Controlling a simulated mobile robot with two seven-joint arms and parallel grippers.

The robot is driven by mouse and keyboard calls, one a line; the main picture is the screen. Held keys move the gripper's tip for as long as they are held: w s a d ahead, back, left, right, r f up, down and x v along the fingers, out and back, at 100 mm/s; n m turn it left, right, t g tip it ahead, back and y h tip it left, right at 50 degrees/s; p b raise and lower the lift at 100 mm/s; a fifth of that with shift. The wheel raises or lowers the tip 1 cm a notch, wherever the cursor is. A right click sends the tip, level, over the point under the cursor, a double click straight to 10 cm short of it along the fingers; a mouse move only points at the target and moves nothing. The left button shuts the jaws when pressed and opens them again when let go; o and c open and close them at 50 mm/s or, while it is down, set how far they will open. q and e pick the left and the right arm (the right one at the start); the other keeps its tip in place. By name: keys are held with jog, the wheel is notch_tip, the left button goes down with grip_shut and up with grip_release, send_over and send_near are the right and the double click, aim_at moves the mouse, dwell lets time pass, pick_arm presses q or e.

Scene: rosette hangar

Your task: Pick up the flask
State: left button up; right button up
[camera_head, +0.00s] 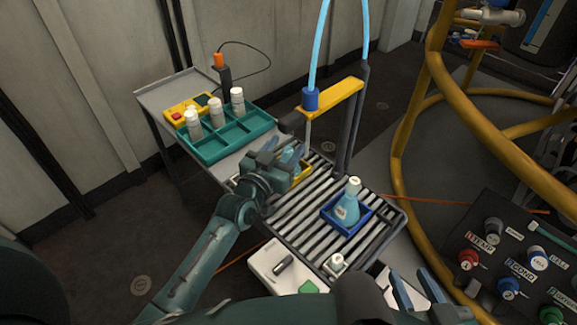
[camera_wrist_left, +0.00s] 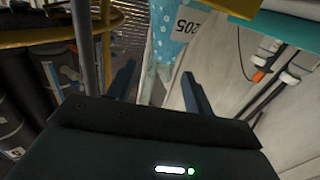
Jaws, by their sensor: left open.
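A flask with light blue contents and a white cap (camera_head: 346,207) stands upright in a blue tray (camera_head: 327,214) on the slatted table. My left gripper (camera_head: 295,153) is open, up and left of this flask, above a yellow tray (camera_head: 304,173) that it partly hides. In the left wrist view the two fingers of this gripper (camera_wrist_left: 158,88) stand apart. A light blue, white-dotted thing (camera_wrist_left: 172,30) with a clear lower part shows between and beyond them; I cannot tell if they touch it. My right gripper (camera_head: 415,290) is at the bottom edge, its fingers apart and empty.
A teal divided tray (camera_head: 225,138) with white bottles (camera_head: 237,101) stands at the back left. A yellow arm with a blue hose (camera_head: 332,96) rises behind the slats. A control panel (camera_head: 515,255) and yellow rails (camera_head: 470,100) are at the right.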

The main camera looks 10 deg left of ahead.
pick_arm(q)
jog(key=shift+x, duration=1.15)
grip_shut()
